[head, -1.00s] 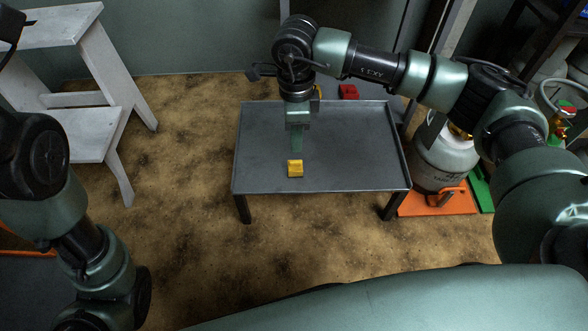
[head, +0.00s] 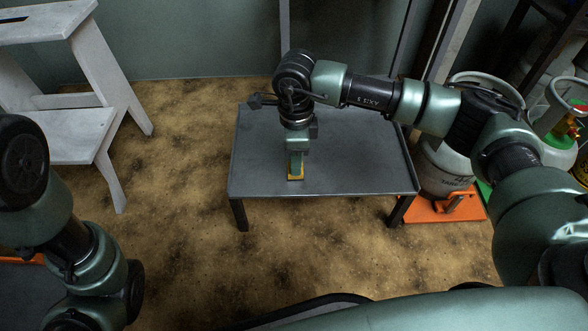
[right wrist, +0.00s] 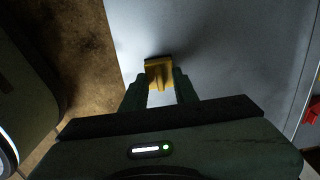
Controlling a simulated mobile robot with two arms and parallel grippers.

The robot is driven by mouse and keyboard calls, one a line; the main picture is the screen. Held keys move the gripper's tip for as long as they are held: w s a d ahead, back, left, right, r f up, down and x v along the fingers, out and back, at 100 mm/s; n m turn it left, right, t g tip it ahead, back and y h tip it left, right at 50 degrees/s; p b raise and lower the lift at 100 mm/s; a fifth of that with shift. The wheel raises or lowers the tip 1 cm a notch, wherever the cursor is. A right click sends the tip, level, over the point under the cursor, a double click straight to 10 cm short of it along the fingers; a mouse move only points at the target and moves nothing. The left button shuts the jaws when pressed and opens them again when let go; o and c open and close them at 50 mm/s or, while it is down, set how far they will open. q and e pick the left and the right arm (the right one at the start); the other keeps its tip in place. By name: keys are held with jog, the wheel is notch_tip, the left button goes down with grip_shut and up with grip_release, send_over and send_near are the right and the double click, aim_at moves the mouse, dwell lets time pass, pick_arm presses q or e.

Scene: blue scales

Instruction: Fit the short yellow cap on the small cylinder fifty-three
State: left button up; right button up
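The short yellow cap (head: 296,178) lies on the grey metal table, mostly covered by my right gripper (head: 296,168) in the head view. In the right wrist view, the yellow cap (right wrist: 158,70) sits at the tips of my right gripper (right wrist: 160,83). Its two fingers are apart, with the cap's raised part between or just beyond them; I cannot tell whether they touch it. A pale grey gas cylinder (head: 447,168) stands right of the table, partly behind my right arm. I cannot read a number on it. My left arm shows at the left, but its gripper is out of view.
The grey table (head: 360,180) has a raised rim and is otherwise largely clear. A red piece (right wrist: 313,110) shows at the wrist view's right edge. A white step stool (head: 80,135) stands left.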

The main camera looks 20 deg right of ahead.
grip_shut()
jog(key=shift+r, duration=0.1)
jog(key=shift+r+p, duration=1.6)
jog(key=shift+r, duration=0.35)
